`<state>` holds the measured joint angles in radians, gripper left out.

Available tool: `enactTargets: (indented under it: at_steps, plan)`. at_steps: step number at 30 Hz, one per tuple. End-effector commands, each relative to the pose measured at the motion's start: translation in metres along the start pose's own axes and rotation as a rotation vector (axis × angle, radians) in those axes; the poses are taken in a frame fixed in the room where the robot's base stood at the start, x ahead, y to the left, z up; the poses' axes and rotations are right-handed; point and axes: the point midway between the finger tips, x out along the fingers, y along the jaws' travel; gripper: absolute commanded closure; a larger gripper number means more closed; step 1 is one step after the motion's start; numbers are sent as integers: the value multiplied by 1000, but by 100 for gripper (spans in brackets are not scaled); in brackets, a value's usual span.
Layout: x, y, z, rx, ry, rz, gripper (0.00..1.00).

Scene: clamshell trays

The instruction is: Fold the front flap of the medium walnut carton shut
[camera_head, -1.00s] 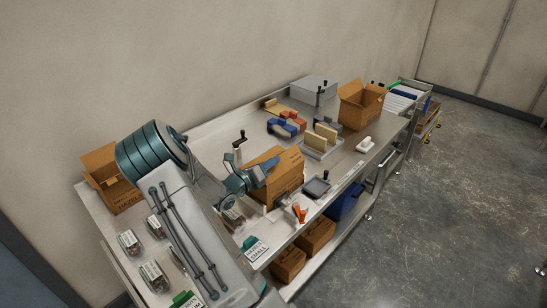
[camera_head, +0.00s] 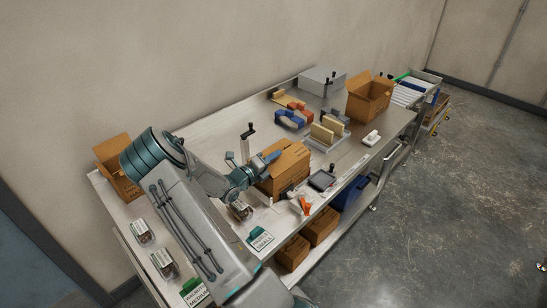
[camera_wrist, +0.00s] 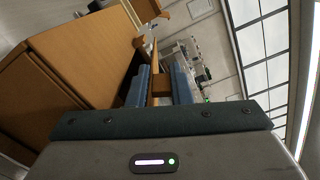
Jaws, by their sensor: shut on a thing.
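A brown carton (camera_head: 285,172) stands mid-bench in the head view, with printing too small to read. Its brown side (camera_wrist: 85,55) fills the left of the wrist view. My gripper (camera_head: 270,158) is at the carton's top edge. In the wrist view, its blue fingers (camera_wrist: 159,82) are closed on a thin brown cardboard flap (camera_wrist: 160,88). Part of the carton's top is hidden behind my gripper in the head view. I cannot tell the flap's exact angle.
Open cartons stand at the bench's left end (camera_head: 118,180) and right end (camera_head: 369,100). Nut packs (camera_head: 141,232) and label cards (camera_head: 259,239) lie at the left and front. A dark scale (camera_head: 322,180) and an orange tool (camera_head: 304,204) sit to the right.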

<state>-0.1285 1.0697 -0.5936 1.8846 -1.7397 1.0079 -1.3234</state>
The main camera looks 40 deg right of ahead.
Motion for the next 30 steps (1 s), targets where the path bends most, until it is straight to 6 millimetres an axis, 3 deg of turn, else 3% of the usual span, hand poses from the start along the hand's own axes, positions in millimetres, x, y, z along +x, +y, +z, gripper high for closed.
enactTargets:
  at_steps: [8,9,10,23,30]
  plan:
    - [0,-1,0,0,-1,-2,100]
    - [0,-1,0,0,-1,-2,71]
    - [0,-1,0,1,-1,-2,62]
    - [0,0,0,12,1,0,62]
    - [0,-7,-4,164,2,-1,62]
